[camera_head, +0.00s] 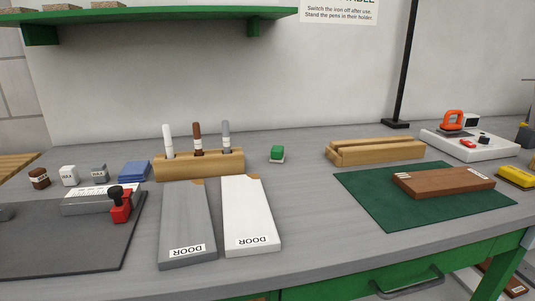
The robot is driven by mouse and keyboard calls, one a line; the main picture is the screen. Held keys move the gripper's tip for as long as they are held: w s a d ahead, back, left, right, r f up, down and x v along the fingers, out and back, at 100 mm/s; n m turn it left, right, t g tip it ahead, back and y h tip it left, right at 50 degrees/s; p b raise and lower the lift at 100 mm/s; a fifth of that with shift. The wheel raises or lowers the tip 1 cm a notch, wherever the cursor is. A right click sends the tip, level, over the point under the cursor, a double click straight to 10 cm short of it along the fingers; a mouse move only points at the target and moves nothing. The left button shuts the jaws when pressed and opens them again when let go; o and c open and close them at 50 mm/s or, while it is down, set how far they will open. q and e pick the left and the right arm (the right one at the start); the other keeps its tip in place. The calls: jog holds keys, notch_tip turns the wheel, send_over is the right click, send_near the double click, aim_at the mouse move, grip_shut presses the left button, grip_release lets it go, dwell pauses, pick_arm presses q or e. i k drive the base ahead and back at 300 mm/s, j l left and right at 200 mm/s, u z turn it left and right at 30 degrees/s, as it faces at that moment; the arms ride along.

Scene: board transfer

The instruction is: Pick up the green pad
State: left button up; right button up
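Neither of my grippers shows in this view.
Grey and white boards marked DOOR (188,222) (248,210) lie in front of the pen holder (200,164). A grooved wooden block (377,150) stands behind the green mat. A dark mat (85,235) lies left. The bench around the small pad is clear.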

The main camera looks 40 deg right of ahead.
aim_at(278, 155)
jog(key=z, duration=1.15)
jog(key=l, duration=0.1)
